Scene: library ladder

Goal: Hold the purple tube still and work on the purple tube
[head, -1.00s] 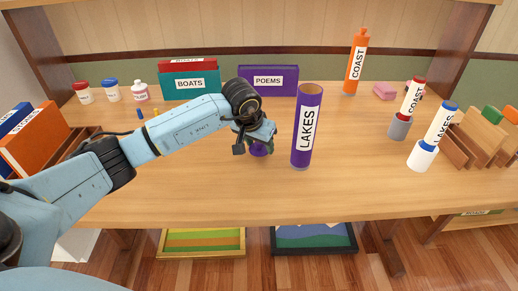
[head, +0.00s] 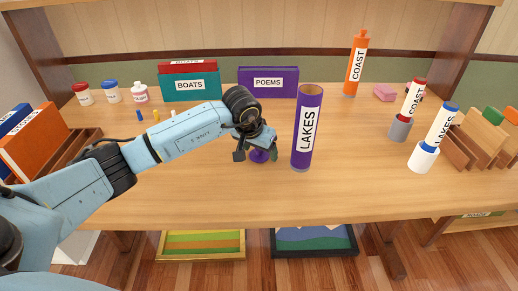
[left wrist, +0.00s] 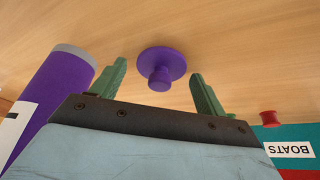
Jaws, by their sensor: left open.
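The purple tube (head: 303,150), labelled LAKES, stands upright on the table with an open top. It also shows at the left of the left wrist view (left wrist: 58,85). A purple cap (left wrist: 163,62) with a round knob lies on the table to the left of the tube. My left gripper (head: 257,152) is just above the cap, pointing down. In the left wrist view its two green fingers (left wrist: 159,76) are open, one on each side of the knob, with nothing between them gripped. In the head view the gripper partly hides the cap. My right gripper is not in view.
An orange COAST tube (head: 353,78) stands at the back. Teal BOATS (head: 190,85) and purple POEMS (head: 268,80) boxes stand behind my left arm. A grey-based COAST tube (head: 399,127) and a white-based LAKES tube (head: 422,159) stand right. The table front is clear.

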